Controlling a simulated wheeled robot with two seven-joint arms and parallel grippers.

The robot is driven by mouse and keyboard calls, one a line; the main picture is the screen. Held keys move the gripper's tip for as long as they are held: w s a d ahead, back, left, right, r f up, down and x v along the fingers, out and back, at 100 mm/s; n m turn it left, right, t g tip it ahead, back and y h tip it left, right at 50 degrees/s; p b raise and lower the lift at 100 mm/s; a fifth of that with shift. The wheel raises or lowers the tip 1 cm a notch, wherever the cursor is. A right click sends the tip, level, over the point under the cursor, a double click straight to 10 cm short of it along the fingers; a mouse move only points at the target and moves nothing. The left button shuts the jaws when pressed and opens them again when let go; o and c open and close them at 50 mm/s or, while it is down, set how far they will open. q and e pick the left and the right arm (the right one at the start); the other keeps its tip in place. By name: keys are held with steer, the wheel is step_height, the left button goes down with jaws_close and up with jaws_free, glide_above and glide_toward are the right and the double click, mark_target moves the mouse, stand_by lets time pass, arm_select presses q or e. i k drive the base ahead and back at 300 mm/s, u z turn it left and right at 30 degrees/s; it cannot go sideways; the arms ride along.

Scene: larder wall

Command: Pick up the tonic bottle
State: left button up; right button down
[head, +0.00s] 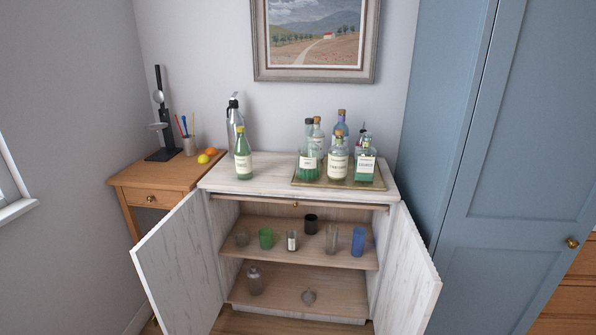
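A green glass bottle (243,155) with a white label stands upright at the left of the white cabinet's top (272,178). Several more labelled bottles stand on a tray (340,183) at the right of the top: a clear bottle (338,160) at the front middle, a green-tinted one (365,160) at the front right and a short green one (308,165) at the front left. The labels are too small to read surely, so I cannot tell which bottle is the tonic. Neither of my grippers is in view.
A silver siphon (234,118) stands behind the lone green bottle. Both cabinet doors (183,265) hang open, showing cups and glasses (265,238) on the shelf. A wooden side table (160,180) stands left, a tall blue cupboard (500,150) right. The top between bottle and tray is clear.

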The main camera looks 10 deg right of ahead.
mark_target(243, 155)
steer(key=z, duration=0.25)
steer(key=k, duration=0.6)
steer(key=u, duration=0.55)
steer(key=i, duration=1.55)
steer(key=z, duration=0.75)
steer(key=i, duration=0.55)
steer(key=z, duration=0.65)
